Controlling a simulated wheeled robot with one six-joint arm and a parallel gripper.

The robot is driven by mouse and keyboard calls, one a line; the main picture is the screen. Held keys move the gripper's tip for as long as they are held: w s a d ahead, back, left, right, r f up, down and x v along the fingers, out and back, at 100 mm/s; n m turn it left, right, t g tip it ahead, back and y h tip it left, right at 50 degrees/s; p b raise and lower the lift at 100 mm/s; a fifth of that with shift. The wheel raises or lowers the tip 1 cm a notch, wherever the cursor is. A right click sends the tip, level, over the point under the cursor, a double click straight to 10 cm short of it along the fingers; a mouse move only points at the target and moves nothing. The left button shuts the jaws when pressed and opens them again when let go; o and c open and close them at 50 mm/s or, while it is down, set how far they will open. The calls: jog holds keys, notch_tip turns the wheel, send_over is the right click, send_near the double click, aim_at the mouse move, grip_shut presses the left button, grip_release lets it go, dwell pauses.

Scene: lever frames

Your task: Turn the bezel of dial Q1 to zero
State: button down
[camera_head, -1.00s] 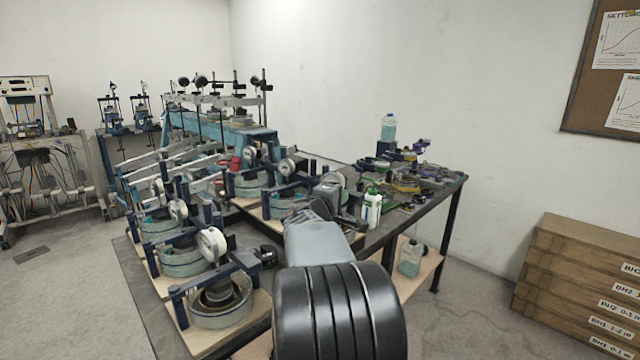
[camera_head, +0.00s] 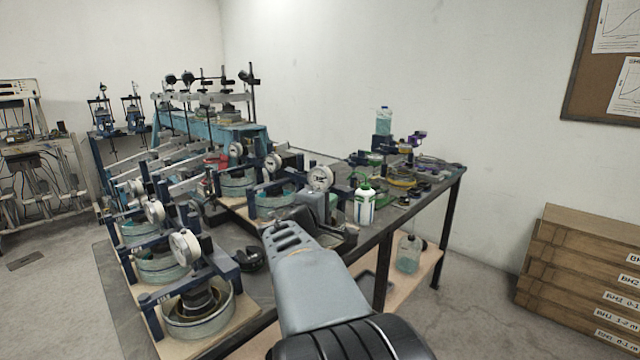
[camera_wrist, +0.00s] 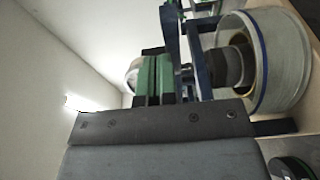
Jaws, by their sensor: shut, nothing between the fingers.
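Several white-faced dials stand on cells on the bench; no label is readable, so I cannot tell which one is Q1. In the head view the nearest dial (camera_head: 185,247) is above a round cell (camera_head: 198,312) at front left. Another dial (camera_head: 321,178) is beyond my arm, with a third dial (camera_head: 273,162) left of it. My gripper (camera_wrist: 153,72) shows in the wrist view, its green fingers together and empty. A round silvery thing (camera_wrist: 132,75) is partly hidden behind them; contact cannot be told. My forearm covers part of the bench in the head view.
A green-topped bottle (camera_head: 365,204) stands right of the far dial. A loose black object (camera_head: 250,260) lies on the bench (camera_head: 233,236) left of my arm. Blue frames and lever arms crowd the left side. The floor right of the bench is clear up to wooden boxes (camera_head: 575,270).

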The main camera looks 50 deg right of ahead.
jog(key=a, duration=0.3)
jog(key=shift+a+r, duration=0.1)
jog(key=shift+r, duration=0.15)
